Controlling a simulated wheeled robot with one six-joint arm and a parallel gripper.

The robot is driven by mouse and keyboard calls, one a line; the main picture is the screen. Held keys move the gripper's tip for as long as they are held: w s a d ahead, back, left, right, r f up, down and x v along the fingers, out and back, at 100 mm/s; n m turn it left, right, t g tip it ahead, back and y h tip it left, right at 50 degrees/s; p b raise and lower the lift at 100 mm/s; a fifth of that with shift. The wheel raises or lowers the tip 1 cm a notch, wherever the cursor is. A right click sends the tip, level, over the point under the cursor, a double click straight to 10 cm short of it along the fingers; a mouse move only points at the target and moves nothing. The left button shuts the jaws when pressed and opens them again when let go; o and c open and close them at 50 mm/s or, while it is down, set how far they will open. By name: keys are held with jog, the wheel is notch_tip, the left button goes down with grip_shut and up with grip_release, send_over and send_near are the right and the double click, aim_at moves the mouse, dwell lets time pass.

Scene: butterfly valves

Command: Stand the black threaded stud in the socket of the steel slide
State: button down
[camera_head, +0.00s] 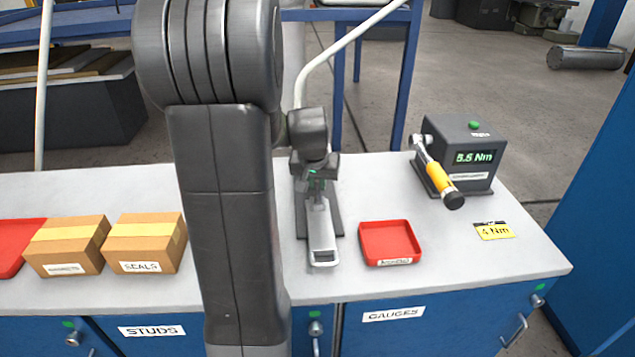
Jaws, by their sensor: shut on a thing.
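The steel slide (320,232) lies on a dark base plate (337,215) on the white bench, just right of my arm. My gripper (314,178) points down over the far end of the slide and its base. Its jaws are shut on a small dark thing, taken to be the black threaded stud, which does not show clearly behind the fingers. The socket of the slide is not distinct from here. I cannot tell whether the stud touches the slide or is above it.
A red tray (390,241) sits right of the slide. A torque tester (463,150) reading 5.5 Nm holds a yellow-handled wrench (437,174). A yellow 4 Nm card (494,230) lies nearby. Two cardboard boxes (145,243) and another red tray (18,246) are at left.

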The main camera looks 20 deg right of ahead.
jog(key=shift+f+b, duration=1)
dwell(1.3)
jog(key=c, duration=1.3)
grip_release()
jog(key=shift+c, duration=0.2)
jog(key=v, duration=1.4)
jog(key=shift+w+d+f, duration=0.1)
jog(key=shift+w+f, duration=0.05)
jog(key=shift+f, duration=0.05)
jog(key=x, duration=1.3)
jog(key=shift+f, duration=0.25)
jog(key=shift+r, duration=0.1)
